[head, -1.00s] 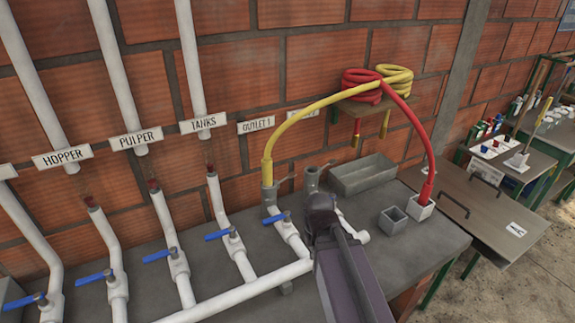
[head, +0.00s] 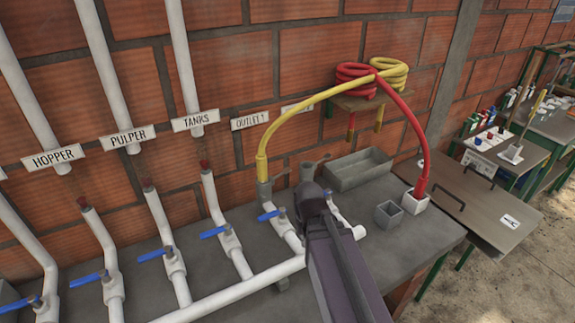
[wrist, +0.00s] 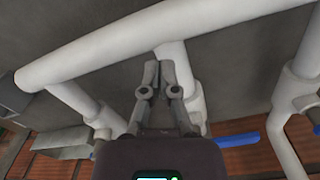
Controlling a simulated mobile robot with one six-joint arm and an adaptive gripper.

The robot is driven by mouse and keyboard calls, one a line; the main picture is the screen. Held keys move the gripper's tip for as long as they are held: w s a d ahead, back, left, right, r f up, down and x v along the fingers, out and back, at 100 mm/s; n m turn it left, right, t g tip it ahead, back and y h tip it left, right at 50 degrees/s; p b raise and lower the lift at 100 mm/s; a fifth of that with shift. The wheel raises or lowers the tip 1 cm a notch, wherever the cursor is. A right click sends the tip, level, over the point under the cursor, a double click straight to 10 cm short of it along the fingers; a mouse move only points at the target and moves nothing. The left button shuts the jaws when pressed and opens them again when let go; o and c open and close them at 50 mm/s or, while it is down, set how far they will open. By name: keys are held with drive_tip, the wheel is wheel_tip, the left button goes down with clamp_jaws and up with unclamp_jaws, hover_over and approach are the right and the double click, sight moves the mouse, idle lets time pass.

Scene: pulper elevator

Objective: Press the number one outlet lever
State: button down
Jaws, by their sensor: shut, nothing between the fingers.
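The OUTLET 1 sign (head: 250,121) is on the brick wall. Below it, a yellow hose (head: 262,165) joins a grey coupling on a white pipe. A blue lever (head: 268,215) sits on that pipe's valve, just left of my gripper in the head view. My gripper (wrist: 163,66) is shut and empty in the wrist view, its fingertips close under a thick white pipe (wrist: 150,40). I cannot tell whether they touch it. A blue lever (wrist: 238,140) shows to their right in the wrist view. In the head view my arm hides the fingertips and part of the second outlet.
Other blue-levered valves (head: 152,256) stand to the left, under HOPPER, PULPER and TANKS signs. A red hose (head: 424,160) ends in a small white box. An open grey box (head: 389,214) and a grey trough (head: 358,170) are on the bench to the right.

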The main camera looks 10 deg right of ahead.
drive_tip(key=w+a+r+n+t+p, duration=0.1)
drive_tip(key=w+r+n+t+p, duration=0.2)
drive_tip(key=w+r+p, duration=1.6)
drive_tip(key=w+r, duration=0.1)
drive_tip(key=w, duration=0.4)
drive_tip(key=shift+w+a+r, duration=0.2)
drive_tip(key=shift+a+r, duration=0.05)
drive_tip(key=shift+a, duration=0.05)
drive_tip(key=shift+f, duration=0.2)
drive_tip(key=b, duration=1)
hover_over(285, 170)
drive_tip(key=s, duration=0.1)
wheel_tip(285, 170, down, 10)
drive_tip(key=r, duration=0.1)
drive_tip(key=shift+d+f+b, duration=0.2)
drive_tip(key=shift+f+b, duration=1.45)
drive_tip(key=shift+f, duration=0.3)
drive_tip(key=shift+a, duration=0.15)
